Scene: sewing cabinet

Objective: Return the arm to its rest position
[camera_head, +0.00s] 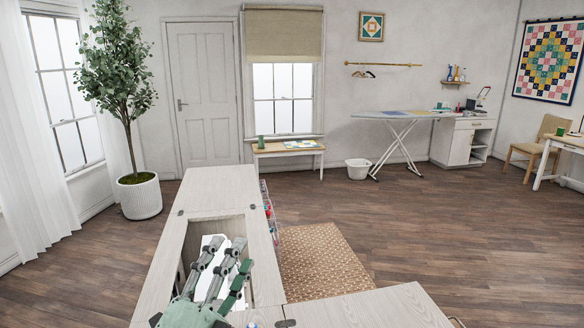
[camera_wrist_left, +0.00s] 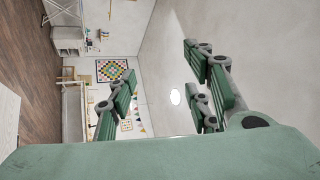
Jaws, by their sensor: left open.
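My left gripper (camera_head: 230,250) is at the bottom of the head view, over the opening in the pale wood sewing cabinet (camera_head: 195,190). Its grey and green fingers are spread and point away from me. In the left wrist view the gripper (camera_wrist_left: 160,78) is open, with nothing between its fingers. That view is turned sideways and looks across the room to the far wall. My right gripper is not in view.
A white object (camera_head: 210,246) sits in the cabinet opening, partly hidden behind my fingers. A cabinet leaf (camera_head: 370,308) extends to the right. A patterned rug (camera_head: 318,262) lies beside the cabinet. A potted tree (camera_head: 140,196) stands at the left. The floor on the right is clear.

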